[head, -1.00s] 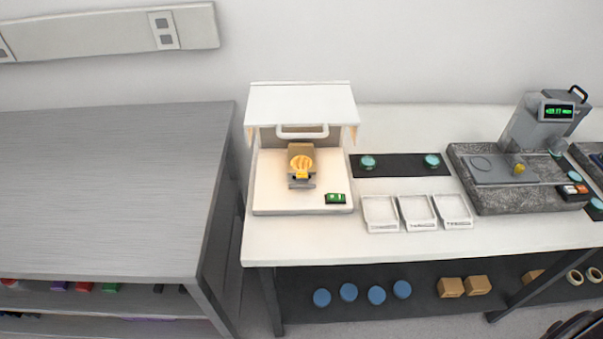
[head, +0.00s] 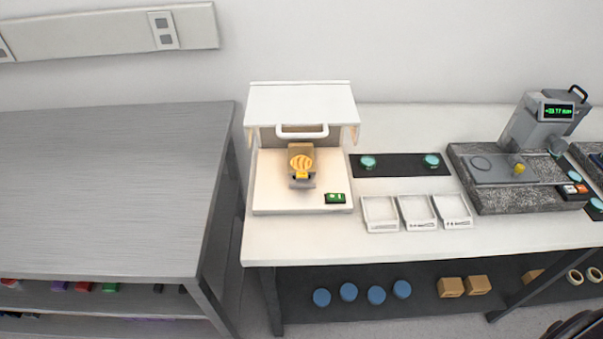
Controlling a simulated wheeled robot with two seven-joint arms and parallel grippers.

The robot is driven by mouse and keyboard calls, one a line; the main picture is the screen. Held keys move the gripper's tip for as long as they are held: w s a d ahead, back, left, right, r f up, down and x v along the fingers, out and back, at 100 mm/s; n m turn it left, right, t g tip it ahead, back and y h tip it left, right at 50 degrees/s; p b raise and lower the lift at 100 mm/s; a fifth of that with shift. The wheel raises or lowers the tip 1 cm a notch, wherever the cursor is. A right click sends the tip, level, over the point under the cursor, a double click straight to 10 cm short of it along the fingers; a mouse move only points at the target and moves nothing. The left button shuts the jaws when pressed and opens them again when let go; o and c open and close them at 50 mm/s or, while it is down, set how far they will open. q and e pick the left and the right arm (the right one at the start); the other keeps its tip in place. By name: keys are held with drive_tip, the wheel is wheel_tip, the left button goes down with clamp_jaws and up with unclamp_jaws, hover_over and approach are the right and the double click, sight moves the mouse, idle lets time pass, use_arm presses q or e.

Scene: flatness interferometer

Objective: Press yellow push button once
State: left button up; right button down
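A white interferometer with a raised hood (head: 301,105) stands at the left end of the white bench. On its base is a tan and grey unit with an orange striped round face (head: 301,162). A small yellow block (head: 302,175) sits at the front of that unit. A yellow knob-like piece (head: 519,168) stands on the gauge with the granite base at the right. I cannot tell for certain which yellow part is the push button. Neither gripper shows clearly. A dark shape is cut off at the bottom right corner, and I cannot tell what it is.
A black strip (head: 400,165) with two teal discs and three white trays (head: 417,213) lie to the right. The gauge has a green-lit display (head: 558,111). A grey table (head: 110,190) stands left, across a gap.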

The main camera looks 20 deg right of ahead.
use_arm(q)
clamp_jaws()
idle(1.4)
